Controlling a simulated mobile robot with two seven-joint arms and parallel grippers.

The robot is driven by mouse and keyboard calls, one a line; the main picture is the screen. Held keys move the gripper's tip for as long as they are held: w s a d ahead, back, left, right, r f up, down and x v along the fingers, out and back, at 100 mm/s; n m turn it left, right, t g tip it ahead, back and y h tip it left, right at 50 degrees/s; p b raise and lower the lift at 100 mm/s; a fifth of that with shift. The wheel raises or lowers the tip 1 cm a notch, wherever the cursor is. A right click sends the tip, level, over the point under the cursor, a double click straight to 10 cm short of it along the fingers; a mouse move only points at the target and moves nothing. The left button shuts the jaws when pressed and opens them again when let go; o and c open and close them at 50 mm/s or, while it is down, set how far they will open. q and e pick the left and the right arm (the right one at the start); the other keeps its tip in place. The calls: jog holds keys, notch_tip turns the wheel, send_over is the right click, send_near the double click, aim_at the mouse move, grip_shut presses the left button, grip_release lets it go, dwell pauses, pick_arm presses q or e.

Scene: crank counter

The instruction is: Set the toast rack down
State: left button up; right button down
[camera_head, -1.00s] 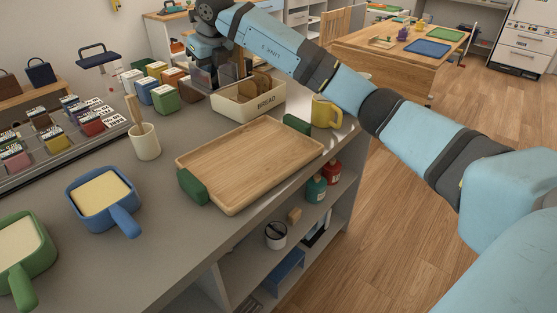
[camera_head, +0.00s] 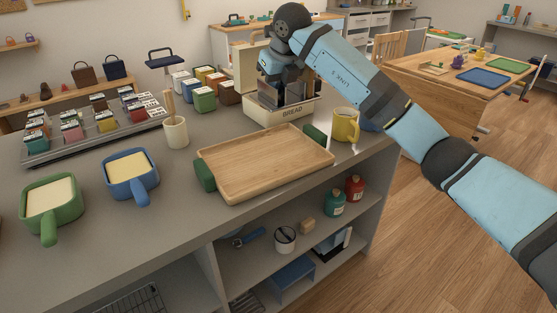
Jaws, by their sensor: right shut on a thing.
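My right gripper (camera_head: 284,93) points down at the cream bread bin (camera_head: 291,114), at the back of the grey counter. It is shut on what I take to be the toast rack. Its jaws and the rack are dark and tangled in the picture, so little of the rack's shape shows. I cannot tell whether the rack touches the bin or counter. The bin's front, marked BREAD, is visible; its inside is mostly hidden behind the gripper. My left gripper is not in view.
A wooden tray (camera_head: 266,162) with green handles lies in front of the bin. A yellow mug (camera_head: 345,125) stands right of the bin. Several coloured canisters (camera_head: 204,98) stand to its left. A utensil cup (camera_head: 175,132) and blue pan (camera_head: 131,174) are further left. Bare counter (camera_head: 130,235) lies in front.

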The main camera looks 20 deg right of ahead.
notch_tip(320, 180, down, 15)
jog(key=shift+r+b, duration=0.1)
jog(key=shift+b, duration=0.75)
notch_tip(320, 180, down, 4)
jog(key=shift+f+b, duration=0.25)
jog(key=shift+b, duration=0.05)
jog(key=shift+f, duration=0.2)
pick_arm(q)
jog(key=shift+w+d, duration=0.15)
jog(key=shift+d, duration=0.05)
pick_arm(e)
jog(key=shift+f, duration=0.15)
jog(key=c, duration=1.4)
grip_release()
jog(key=shift+o, duration=0.6)
